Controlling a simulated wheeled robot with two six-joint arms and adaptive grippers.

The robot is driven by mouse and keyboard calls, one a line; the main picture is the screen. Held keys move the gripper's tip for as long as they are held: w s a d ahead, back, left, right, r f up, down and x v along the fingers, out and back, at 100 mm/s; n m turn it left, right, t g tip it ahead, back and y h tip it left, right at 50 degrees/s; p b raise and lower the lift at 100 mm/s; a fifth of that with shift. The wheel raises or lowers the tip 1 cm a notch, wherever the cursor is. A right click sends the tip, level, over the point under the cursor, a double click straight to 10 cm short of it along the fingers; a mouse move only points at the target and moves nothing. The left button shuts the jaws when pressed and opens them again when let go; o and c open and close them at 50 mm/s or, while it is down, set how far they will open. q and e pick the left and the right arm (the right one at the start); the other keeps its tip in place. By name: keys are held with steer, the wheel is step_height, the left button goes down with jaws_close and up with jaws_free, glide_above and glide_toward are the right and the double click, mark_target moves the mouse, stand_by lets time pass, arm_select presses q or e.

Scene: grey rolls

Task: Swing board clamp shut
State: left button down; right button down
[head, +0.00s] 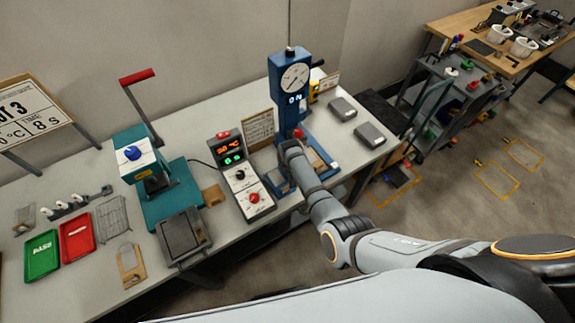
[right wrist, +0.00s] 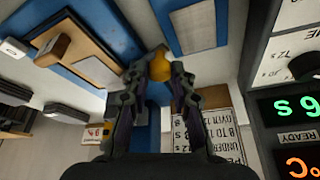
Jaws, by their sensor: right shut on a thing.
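A blue test stand (head: 287,88) with a round dial and a small lit display stands at the back right of the bench. Its blue base (head: 322,167) carries a board, partly hidden by my right arm. My right gripper (head: 291,150) is at this base; its fingertips are hard to see there. In the right wrist view my right gripper (right wrist: 157,85) is closed on a small orange-yellow knob (right wrist: 159,65), which seems to be the clamp's handle. A wood-coloured board (right wrist: 85,55) on blue shows at left there. The clamp's angle is unclear. My left gripper is out of view.
A controller box (head: 240,175) with lit digits stands close left of my right gripper. A teal press (head: 160,175) with a red-handled lever is farther left. Grey blocks (head: 370,135) lie right of the stand. Green (head: 41,256) and red (head: 77,238) trays are at far left.

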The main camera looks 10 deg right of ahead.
steer(key=c, duration=1.1)
jaws_free()
steer(key=shift+c, duration=0.2)
